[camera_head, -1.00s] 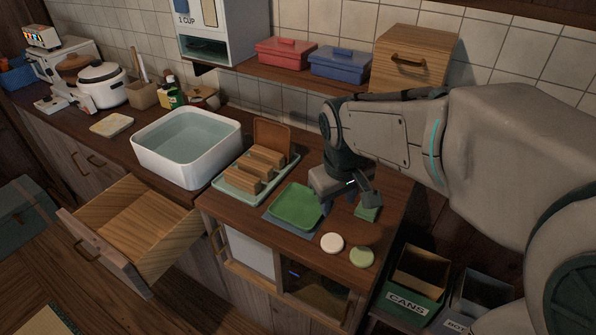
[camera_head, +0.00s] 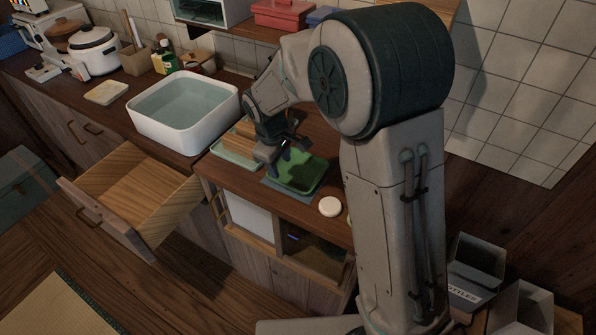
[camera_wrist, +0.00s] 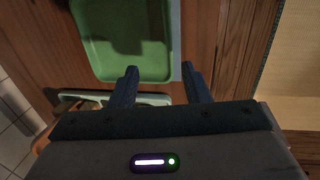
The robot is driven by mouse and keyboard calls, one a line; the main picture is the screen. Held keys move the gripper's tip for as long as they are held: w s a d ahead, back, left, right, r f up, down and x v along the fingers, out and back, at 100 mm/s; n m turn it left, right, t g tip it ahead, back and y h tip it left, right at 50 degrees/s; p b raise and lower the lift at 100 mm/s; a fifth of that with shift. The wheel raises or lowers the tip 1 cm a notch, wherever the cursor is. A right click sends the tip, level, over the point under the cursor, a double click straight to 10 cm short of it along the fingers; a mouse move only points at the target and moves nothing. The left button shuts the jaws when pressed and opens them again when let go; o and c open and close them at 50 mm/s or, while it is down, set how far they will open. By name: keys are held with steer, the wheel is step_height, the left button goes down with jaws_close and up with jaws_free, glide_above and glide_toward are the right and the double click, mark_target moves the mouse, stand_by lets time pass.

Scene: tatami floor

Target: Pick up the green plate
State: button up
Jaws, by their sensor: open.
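The green plate (camera_head: 301,175) is a square, shallow-rimmed dish on a blue-grey mat (camera_head: 276,184) near the counter's front edge. In the wrist view the green plate (camera_wrist: 124,44) fills the upper middle. My gripper (camera_head: 279,162) is over the plate's left side in the head view, pointing down. In the wrist view my gripper's two fingers (camera_wrist: 160,72) are apart with nothing between them, close to the plate's near edge. I cannot tell their exact height above the plate.
Left of the plate is a pale green tray (camera_head: 234,152) with wooden blocks. A white basin of water (camera_head: 184,139) stands further left. An open drawer (camera_head: 140,190) juts out below. A white disc (camera_head: 330,207) lies right of the plate. My arm hides the counter's right end.

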mark_target(283, 183)
steer(key=f, duration=0.6)
steer(key=shift+d+f+p, duration=0.2)
steer(key=shift+p, duration=0.1)
jaws_close()
